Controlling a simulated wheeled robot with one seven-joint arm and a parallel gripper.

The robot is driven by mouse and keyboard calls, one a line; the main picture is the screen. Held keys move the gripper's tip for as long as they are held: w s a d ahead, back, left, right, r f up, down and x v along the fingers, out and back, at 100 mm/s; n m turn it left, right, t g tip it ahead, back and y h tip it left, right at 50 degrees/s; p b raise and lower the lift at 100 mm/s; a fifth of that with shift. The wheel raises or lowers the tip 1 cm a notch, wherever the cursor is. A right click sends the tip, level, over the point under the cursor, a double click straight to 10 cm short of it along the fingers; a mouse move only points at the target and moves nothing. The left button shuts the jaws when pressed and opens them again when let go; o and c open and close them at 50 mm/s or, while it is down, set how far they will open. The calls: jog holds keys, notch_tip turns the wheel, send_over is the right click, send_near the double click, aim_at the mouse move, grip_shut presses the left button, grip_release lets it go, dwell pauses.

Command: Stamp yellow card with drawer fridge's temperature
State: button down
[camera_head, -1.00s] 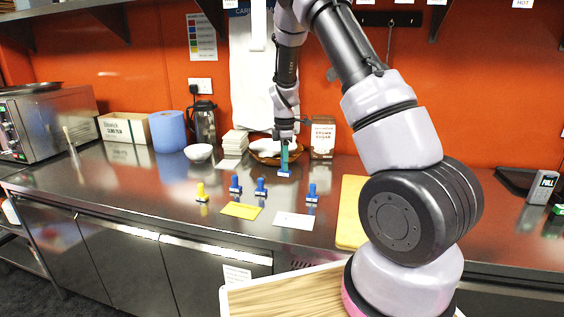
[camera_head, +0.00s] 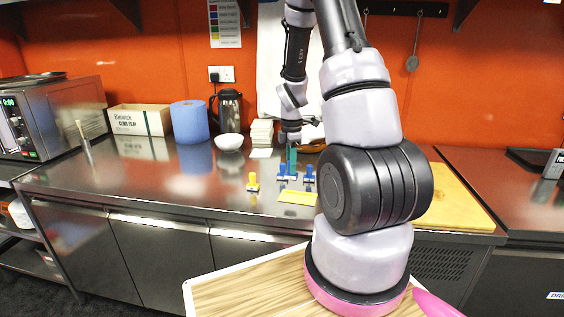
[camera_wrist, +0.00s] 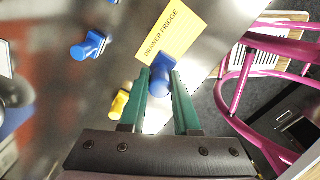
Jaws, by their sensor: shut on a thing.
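The yellow card (camera_wrist: 172,32) reads "DRAWER FRIDGE" in the wrist view; it also lies on the steel counter in the head view (camera_head: 297,197), partly behind my arm. My gripper (camera_wrist: 160,75), with green fingers, is shut on a blue stamp (camera_wrist: 157,84) beside the card's lower edge in the wrist view. In the head view my gripper (camera_head: 291,156) is over the row of stamps. A yellow stamp (camera_head: 253,183) stands left of it, and another blue stamp (camera_head: 308,174) stands to its right. The lettering under the held stamp is hidden.
A white bowl (camera_head: 229,142), blue paper roll (camera_head: 190,121) and steel flask (camera_head: 229,111) stand at the back. A yellow board (camera_head: 455,197) lies right of my arm. A colour chart (camera_head: 225,22) hangs on the wall. The counter's front left is clear.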

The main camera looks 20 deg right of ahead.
aim_at(290, 178)
jog(key=shift+a+f, duration=0.2)
jog(key=shift+f, duration=2.8)
jog(key=shift+f, duration=0.5)
jog(key=shift+r, duration=0.1)
jog(key=shift+r, duration=3.4)
